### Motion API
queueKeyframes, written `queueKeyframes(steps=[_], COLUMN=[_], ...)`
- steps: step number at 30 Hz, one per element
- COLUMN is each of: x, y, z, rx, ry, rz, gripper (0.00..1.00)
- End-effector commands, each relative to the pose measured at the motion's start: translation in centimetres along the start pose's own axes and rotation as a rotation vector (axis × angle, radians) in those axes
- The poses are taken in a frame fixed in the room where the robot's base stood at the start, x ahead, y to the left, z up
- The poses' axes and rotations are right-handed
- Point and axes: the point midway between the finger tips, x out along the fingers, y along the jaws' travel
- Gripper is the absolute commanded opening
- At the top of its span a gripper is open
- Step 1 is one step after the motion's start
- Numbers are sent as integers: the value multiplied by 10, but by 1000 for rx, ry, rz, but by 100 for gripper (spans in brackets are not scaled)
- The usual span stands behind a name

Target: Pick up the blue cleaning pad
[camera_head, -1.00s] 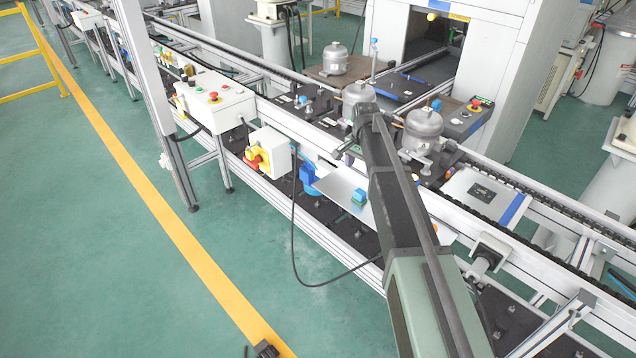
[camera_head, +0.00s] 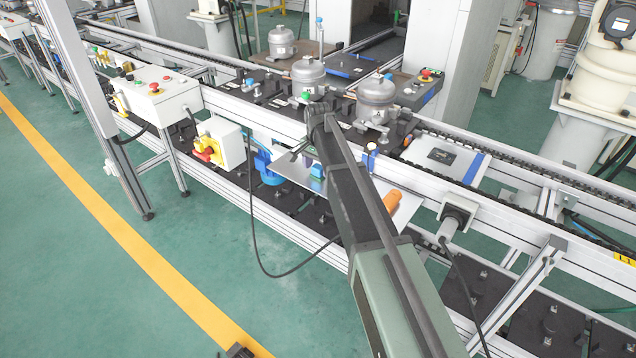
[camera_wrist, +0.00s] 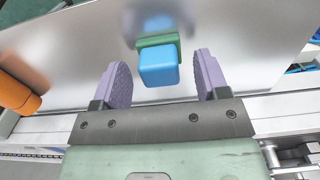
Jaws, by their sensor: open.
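The cleaning pad (camera_wrist: 159,67) is a small block with a blue face and a green layer behind it. It sits on a shiny metal shelf (camera_wrist: 75,60), which mirrors it. In the head view the pad (camera_head: 317,171) shows small beside my arm, on the pale shelf (camera_head: 290,174). My gripper (camera_wrist: 162,61) is open, with two purple-grey fingers. In the wrist view the pad appears between the fingers, with a gap on each side. I cannot tell the depth between them. In the head view my fingers are hard to make out.
An orange cylinder (camera_wrist: 17,95) lies left of my gripper in the wrist view; it shows right of my arm in the head view (camera_head: 392,201). A blue object (camera_head: 268,167) stands at the shelf's left end. Grey compressors (camera_head: 376,98) stand on the conveyor behind.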

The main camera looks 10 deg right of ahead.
Motion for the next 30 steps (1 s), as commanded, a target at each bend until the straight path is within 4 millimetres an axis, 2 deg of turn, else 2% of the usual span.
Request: queueKeyframes(steps=[1, 7, 18, 25, 30], x=[13, 8, 8, 7, -4], y=[0, 0, 0, 0, 0], z=[0, 0, 0, 0, 0], rx=[0, 0, 0, 0, 0], ry=[0, 0, 0, 0, 0], rz=[0, 0, 0, 0, 0], gripper=[68, 68, 15, 14, 14])
